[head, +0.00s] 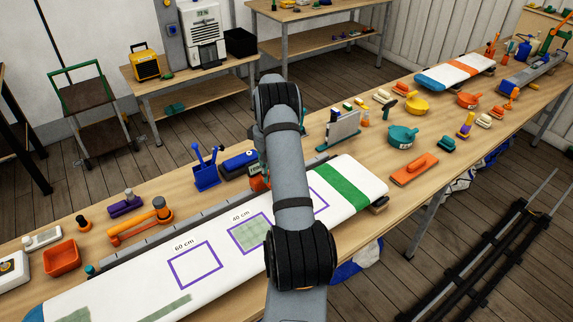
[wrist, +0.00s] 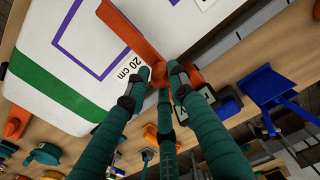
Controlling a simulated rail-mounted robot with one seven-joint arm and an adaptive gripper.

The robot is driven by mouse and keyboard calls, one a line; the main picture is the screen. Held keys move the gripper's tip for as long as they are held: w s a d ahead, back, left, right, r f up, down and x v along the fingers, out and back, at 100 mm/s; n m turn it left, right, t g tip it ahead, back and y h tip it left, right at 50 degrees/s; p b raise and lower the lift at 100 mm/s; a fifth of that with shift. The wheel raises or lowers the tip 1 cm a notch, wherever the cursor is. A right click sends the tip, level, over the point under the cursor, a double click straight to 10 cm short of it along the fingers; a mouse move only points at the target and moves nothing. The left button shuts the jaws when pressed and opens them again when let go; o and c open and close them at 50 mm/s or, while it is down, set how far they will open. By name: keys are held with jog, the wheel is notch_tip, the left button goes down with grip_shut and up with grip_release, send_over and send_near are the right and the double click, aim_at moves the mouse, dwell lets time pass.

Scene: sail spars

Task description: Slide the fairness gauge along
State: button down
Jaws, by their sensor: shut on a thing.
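An orange tool (wrist: 128,30), which I take to be the fairness gauge, shows in the wrist view. Its flat arm reaches over the white spar (wrist: 35,50) beside the 20 cm mark and a purple outlined square. My gripper (wrist: 162,74) has its teal fingers closed about the gauge's lower part, at the spar's edge. In the head view the white spar (head: 342,172) lies along the bench, with 40 cm and 60 cm squares showing. The 40 cm square has a green patch inside; the 60 cm square is plain. There my arm hides the gripper and most of the gauge.
A blue dustpan (head: 206,175) and an orange-handled tool (head: 140,228) stand behind the spar. An orange tray (head: 61,258) is at the left. An orange float (head: 414,170) and a teal pot (head: 402,137) lie right of the spar. The bench beyond holds many small tools.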

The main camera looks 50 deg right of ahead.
jog(key=s+d+p, duration=0.1)
jog(key=d+p, duration=0.1)
jog(key=d, duration=0.3)
jog(key=shift+s+d, duration=0.3)
jog(key=shift+d, duration=0.1)
jog(key=shift+r, duration=0.1)
jog(key=c, duration=1.4)
grip_release()
notch_tip(320, 180, up, 12)
jog(key=shift+a, duration=0.1)
